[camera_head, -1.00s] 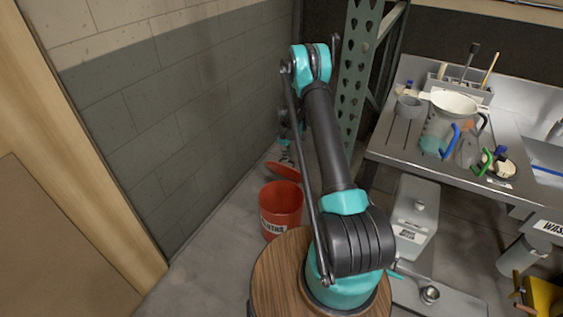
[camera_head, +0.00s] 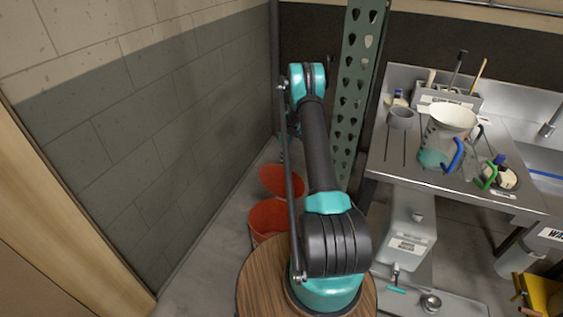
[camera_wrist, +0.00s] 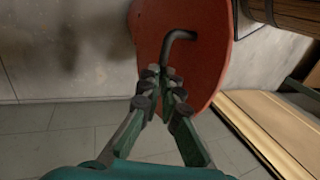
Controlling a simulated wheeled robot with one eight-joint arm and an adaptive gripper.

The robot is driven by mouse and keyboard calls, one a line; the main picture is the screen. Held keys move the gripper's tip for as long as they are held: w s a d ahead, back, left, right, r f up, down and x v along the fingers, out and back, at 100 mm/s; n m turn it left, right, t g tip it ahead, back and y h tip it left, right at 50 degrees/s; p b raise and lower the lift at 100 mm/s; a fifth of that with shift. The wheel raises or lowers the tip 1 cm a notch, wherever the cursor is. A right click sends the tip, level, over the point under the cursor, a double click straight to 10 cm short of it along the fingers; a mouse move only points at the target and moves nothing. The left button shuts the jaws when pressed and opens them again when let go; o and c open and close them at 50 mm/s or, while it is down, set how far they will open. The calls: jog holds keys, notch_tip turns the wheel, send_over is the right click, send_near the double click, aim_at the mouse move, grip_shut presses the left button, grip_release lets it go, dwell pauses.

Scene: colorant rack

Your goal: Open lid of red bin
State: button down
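The red bin (camera_head: 258,217) stands on the floor beside the wall, behind my round wooden base top, which hides part of it. Its red lid (camera_head: 284,181) is tilted up at the back, and the bin's mouth shows open. In the wrist view the lid (camera_wrist: 200,65) is seen face on, with a bent black handle (camera_wrist: 178,36). My gripper (camera_wrist: 161,80) has its fingertips close together around the end of this handle, and looks shut on it. In the head view the gripper is mostly hidden behind my arm.
A wall (camera_head: 170,130) runs close along the left. A green perforated post (camera_head: 358,90) stands right of my arm. A steel counter (camera_head: 440,183) with a jug, a funnel and tools is at the right, with a white container (camera_head: 408,235) below.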

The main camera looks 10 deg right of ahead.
jog(key=shift+s+d+f, duration=0.1)
jog(key=shift+d+f, duration=0.05)
jog(key=shift+f, duration=0.65)
jog(key=c, duration=2.1)
grip_release()
jog(key=shift+o, duration=1.3)
jog(key=shift+w+f, duration=0.2)
jog(key=shift+f, duration=0.25)
jog(key=shift+o, duration=1.1)
jog(key=shift+r, duration=0.25)
jog(key=shift+s, duration=0.1)
jog(key=v, duration=1.2)
jog(key=shift+s+a, duration=0.1)
jog(key=shift+a, duration=0.15)
